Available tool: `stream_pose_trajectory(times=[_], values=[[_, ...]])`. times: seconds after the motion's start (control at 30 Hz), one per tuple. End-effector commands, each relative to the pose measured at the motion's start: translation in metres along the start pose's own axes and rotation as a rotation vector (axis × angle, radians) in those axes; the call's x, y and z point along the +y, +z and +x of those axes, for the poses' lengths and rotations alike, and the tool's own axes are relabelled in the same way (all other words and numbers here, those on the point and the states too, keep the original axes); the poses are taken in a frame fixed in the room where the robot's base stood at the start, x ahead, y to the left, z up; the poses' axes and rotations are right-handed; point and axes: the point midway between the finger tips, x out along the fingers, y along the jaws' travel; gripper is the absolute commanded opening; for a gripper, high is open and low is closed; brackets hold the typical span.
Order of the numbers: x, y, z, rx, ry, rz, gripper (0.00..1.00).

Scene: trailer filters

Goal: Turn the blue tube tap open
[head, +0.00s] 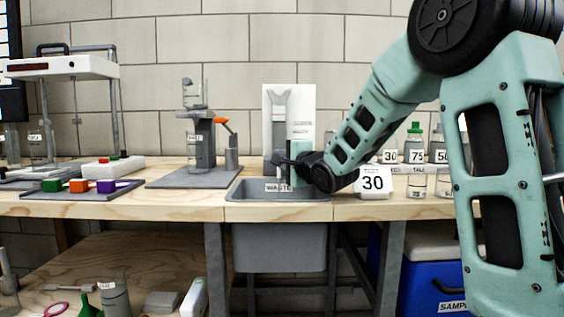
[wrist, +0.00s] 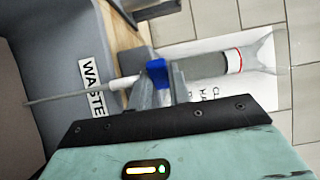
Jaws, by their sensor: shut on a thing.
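The blue tap (wrist: 156,71) sits on a clear tube (wrist: 208,64) with grey filling and a red line. The tube also shows upright in the head view (head: 280,112), where the tap is hidden behind my gripper. My gripper (head: 284,164) is at the tube's lower part, above the sink's back edge. In the wrist view my gripper (wrist: 162,80) has its grey fingers closed on the blue tap. A thin outlet tip (wrist: 75,93) runs from the tap over the sink. The tap handle's exact angle cannot be told.
The grey sink (head: 285,190), marked WASTE, lies below the tube. A white card (head: 304,98) stands behind it. To the left is a stand with an orange lever (head: 222,124).

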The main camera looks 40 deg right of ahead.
Motion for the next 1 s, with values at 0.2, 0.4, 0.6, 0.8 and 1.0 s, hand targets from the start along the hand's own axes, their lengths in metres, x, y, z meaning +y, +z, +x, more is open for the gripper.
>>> stream_pose_trajectory(times=[0.2, 0.4, 0.6, 0.8, 1.0], values=[[0.002, 0.001, 0.0, -0.002, 0.004, 0.0, 0.0], [0.002, 0.001, 0.0, -0.002, 0.004, 0.0, 0.41], [0.001, 0.001, 0.0, -0.001, 0.002, 0.0, 0.41], [-0.012, 0.0, 0.0, -0.001, -0.001, -0.001, 0.41], [-0.053, 0.0, 0.0, -0.001, -0.008, 0.0, 0.43]])
